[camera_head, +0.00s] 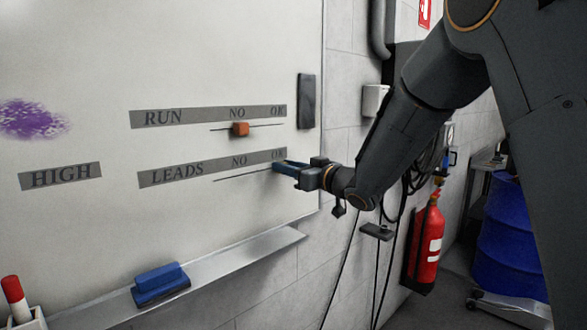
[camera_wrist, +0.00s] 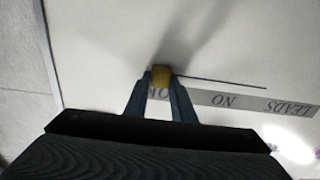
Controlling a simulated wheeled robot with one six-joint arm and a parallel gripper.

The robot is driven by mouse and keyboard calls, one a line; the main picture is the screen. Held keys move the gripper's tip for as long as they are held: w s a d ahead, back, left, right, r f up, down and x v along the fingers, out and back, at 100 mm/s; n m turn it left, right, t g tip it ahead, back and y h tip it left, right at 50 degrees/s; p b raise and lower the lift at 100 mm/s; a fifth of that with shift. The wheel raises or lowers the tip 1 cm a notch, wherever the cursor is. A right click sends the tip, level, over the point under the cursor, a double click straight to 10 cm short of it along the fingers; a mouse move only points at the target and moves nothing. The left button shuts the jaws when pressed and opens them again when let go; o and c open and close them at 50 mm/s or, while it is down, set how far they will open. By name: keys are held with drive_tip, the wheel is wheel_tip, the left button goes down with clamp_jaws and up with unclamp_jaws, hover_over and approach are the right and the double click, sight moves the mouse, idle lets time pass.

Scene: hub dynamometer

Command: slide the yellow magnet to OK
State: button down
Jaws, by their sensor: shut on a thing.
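The yellow magnet (camera_wrist: 162,75) sits on the whiteboard between my fingertips in the wrist view, at the OK end of the thin slot line under the LEADS strip (camera_wrist: 225,99). My gripper (camera_wrist: 161,84) is shut on it, one blue finger on each side. In the head view my gripper (camera_head: 279,167) reaches the board at the right end of the LEADS strip (camera_head: 180,171) and covers the magnet and part of the word OK. NO stands to the left of OK there.
An orange magnet (camera_head: 240,129) sits under NO on the RUN strip (camera_head: 165,118) above. A dark eraser-like block (camera_head: 306,101) is at the board's right edge. A blue eraser (camera_head: 161,284) lies on the ledge (camera_head: 245,257). A red extinguisher (camera_head: 427,243) stands right.

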drive_tip(key=shift+w+d+r, duration=0.1)
drive_tip(key=c, duration=1.5)
unclamp_jaws()
drive_tip(key=b+v, duration=0.2)
drive_tip(key=v, duration=0.6)
drive_tip(key=shift+w, duration=0.1)
